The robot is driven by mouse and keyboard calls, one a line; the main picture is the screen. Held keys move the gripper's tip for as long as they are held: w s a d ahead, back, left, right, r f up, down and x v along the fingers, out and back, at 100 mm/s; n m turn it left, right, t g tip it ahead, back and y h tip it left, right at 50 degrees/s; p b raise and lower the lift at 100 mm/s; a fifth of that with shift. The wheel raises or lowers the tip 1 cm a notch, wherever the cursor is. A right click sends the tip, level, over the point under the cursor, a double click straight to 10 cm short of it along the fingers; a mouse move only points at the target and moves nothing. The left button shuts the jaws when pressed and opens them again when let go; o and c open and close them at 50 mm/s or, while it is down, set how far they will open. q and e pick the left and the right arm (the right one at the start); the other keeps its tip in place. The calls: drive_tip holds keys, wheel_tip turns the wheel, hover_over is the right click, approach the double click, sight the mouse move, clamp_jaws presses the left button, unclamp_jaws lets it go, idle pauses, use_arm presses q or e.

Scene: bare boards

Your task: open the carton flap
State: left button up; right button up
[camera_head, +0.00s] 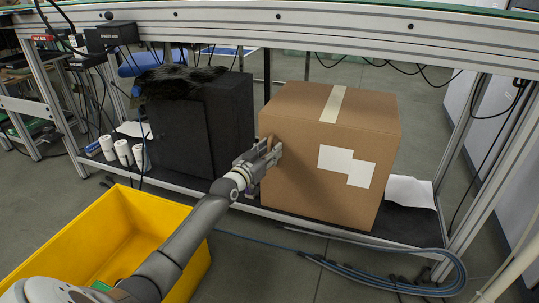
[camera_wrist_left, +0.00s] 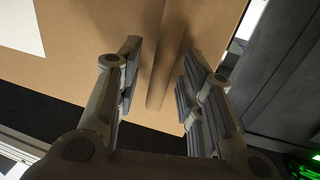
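A large brown cardboard carton (camera_head: 305,185) stands on the lower shelf of the frame, with pale tape across its top and a white label (camera_head: 346,166) on its front. My left gripper (camera_head: 266,155) is at the carton's left front edge. In the left wrist view the gripper (camera_wrist_left: 160,62) is open, with a narrow upright strip of cardboard (camera_wrist_left: 166,85) standing between its fingers. There are gaps on both sides of the strip. I cannot tell whether the strip is a flap or a folded edge. My right gripper is not in view.
A black box (camera_head: 188,130) stands left of the carton. A yellow bin (camera_head: 110,222) is on the floor at the front left. White rolls (camera_head: 123,153) and white paper (camera_head: 409,191) lie on the shelf. Blue cables (camera_head: 350,270) run along the floor in front. A metal rail crosses above.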

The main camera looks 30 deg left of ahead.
use_arm(q)
drive_tip(key=shift+w, duration=0.1)
drive_tip(key=shift+c, duration=0.2)
clamp_jaws()
